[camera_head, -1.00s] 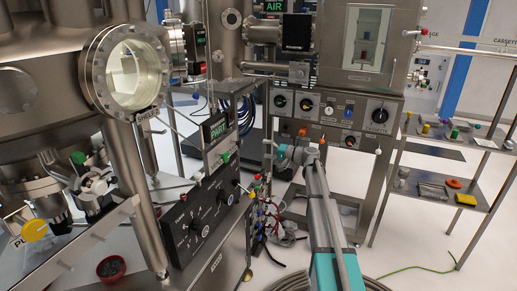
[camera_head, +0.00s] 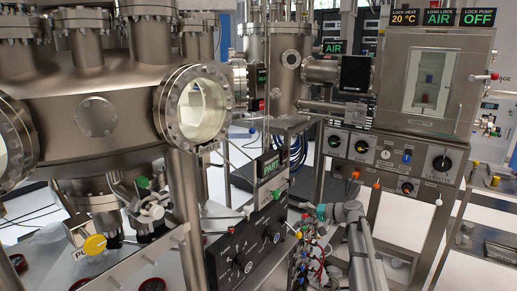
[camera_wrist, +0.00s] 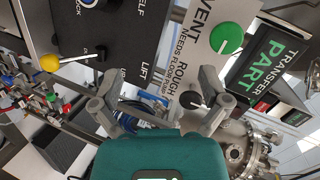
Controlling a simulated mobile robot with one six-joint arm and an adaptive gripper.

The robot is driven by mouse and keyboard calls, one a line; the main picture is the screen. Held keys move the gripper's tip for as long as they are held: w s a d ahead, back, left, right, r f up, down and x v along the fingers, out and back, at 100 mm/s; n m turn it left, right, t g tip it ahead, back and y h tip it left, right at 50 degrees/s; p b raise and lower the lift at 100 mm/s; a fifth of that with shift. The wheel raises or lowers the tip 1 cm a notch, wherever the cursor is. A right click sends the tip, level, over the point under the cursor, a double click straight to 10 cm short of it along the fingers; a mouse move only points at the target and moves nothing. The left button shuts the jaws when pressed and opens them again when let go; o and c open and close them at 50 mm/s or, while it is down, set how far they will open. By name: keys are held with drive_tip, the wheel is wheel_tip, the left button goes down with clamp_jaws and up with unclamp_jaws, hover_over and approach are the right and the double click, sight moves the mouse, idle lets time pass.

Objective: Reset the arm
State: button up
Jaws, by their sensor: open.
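My gripper (camera_wrist: 155,92) is open in the wrist view. Its two grey fingers stand apart with nothing held between them. Behind them is a panel with a green knob (camera_wrist: 227,40) marked VENT and a black knob (camera_wrist: 192,99) marked ROUGH. I cannot tell whether a finger touches the panel. In the head view my grey arm (camera_head: 362,240) reaches up from the bottom, beside the black control panel. The fingers are not clear there.
A black control panel (camera_head: 250,245) stands left of my arm, and a load lock cabinet (camera_head: 435,85) stands behind it. Cables (camera_head: 312,250) hang close to the arm. A steel chamber (camera_head: 95,115) fills the left. The wrist view shows a yellow-tipped lever (camera_wrist: 49,62) and a TRANSFER PART sign (camera_wrist: 268,65).

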drive_tip(key=s+a+f+n+g+h, duration=0.1)
drive_tip(key=s+a+f+g+h, duration=0.15)
drive_tip(key=s+f, duration=0.45)
drive_tip(key=s+a+f+n+g+h, duration=0.1)
drive_tip(key=s+a+f+g+h, duration=0.15)
drive_tip(key=s, duration=0.75)
drive_tip(key=s+d+f+g+h, duration=0.25)
drive_tip(key=s+h, duration=0.55)
drive_tip(key=s, duration=0.7)
wheel_tip(320, 180, up, 13)
drive_tip(key=p, duration=1.3)
drive_tip(key=shift+w+d+f+n+p, duration=0.15)
drive_tip(key=shift+w+d+n+p, duration=0.05)
drive_tip(key=shift+d+n+p, duration=0.1)
